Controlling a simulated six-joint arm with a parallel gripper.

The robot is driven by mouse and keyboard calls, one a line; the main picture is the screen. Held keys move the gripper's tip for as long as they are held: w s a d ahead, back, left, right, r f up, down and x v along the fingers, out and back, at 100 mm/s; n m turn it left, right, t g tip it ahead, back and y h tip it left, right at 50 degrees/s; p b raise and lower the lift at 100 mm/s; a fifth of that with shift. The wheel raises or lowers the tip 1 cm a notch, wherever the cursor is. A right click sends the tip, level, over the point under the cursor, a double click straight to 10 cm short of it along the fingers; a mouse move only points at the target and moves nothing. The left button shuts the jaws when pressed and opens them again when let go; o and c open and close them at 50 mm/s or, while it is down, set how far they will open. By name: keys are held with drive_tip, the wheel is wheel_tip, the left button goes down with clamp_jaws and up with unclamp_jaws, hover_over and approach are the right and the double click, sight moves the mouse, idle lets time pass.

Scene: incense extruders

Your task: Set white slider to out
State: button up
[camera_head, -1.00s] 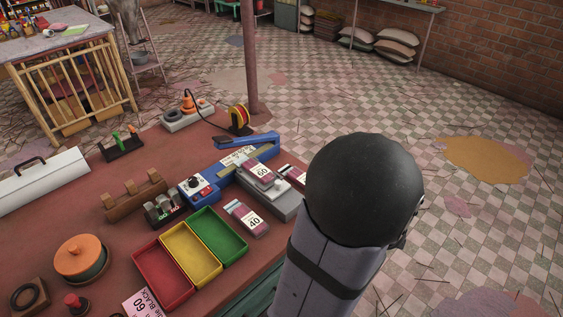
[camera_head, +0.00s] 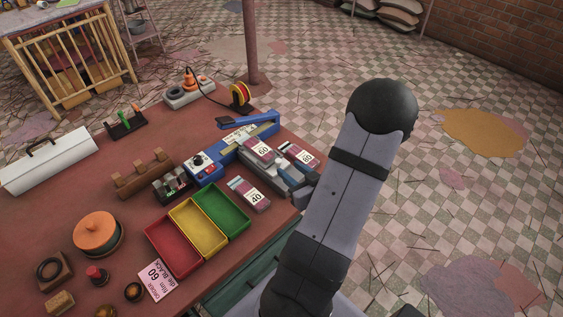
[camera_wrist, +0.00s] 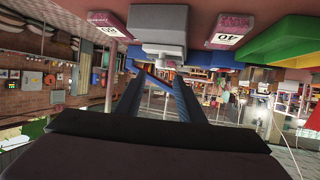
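No part is plainly marked as the white slider. A pale grey block (camera_head: 258,182) beside the blue device (camera_head: 205,169) may be it; I cannot be sure. The block also shows at the top of the wrist view (camera_wrist: 158,22). A small black unit with pale rollers (camera_head: 172,187) stands left of the blue device. My gripper (camera_head: 290,184) is low at the right table edge, close to the block's right end. In the wrist view its two fingers (camera_wrist: 157,80) are spread with nothing held between them. Whether they touch the block is unclear.
Red (camera_head: 172,246), yellow (camera_head: 197,228) and green (camera_head: 222,208) trays stand in front.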

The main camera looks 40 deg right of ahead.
sight(279, 161)
drive_tip(key=shift+p+x, duration=0.8)
drive_tip(key=shift+x, duration=2.65)
drive_tip(key=shift+f, duration=0.1)
clamp_jaws()
